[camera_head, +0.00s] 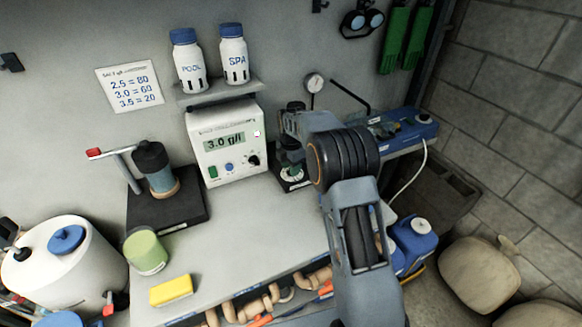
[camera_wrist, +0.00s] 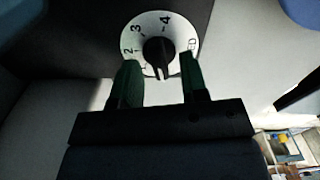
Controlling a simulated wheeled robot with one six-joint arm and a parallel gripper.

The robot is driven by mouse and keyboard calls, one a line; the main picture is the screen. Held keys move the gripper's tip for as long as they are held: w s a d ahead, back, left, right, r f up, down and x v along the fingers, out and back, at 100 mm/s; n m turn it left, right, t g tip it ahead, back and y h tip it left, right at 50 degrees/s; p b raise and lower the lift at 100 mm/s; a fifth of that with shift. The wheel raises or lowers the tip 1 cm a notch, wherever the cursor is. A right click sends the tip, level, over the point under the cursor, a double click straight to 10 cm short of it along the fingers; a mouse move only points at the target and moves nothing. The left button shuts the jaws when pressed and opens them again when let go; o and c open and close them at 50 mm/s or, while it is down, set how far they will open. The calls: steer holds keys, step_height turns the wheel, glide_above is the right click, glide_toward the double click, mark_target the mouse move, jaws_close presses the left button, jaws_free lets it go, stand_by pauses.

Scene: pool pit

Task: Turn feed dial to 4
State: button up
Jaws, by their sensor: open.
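The feed dial (camera_wrist: 178,27) is a white round scale with 2, 3 and 4 readable in the wrist view. Its black knob (camera_wrist: 158,50) sits in the middle, with a narrow tip towards the bottom of the picture, away from the 4. My gripper (camera_wrist: 160,75) is open, with one green finger at each side of the dial's lower part. The knob lies just beyond and between the fingertips; I cannot tell whether they touch it. In the head view the dial (camera_head: 292,175) shows small under my gripper, on a dark unit partly hidden by my arm.
A white meter (camera_head: 227,160) reading 3.0 g/l stands left of the dial. A shelf above holds POOL (camera_head: 189,69) and SPA (camera_head: 234,60) bottles. A blue unit (camera_head: 402,126) stands at right. The bench front is clear beside a yellow sponge (camera_head: 171,291) and green cup (camera_head: 146,252).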

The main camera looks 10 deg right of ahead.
steer(key=shift+f, duration=0.25)
jaws_close()
stand_by(0.3)
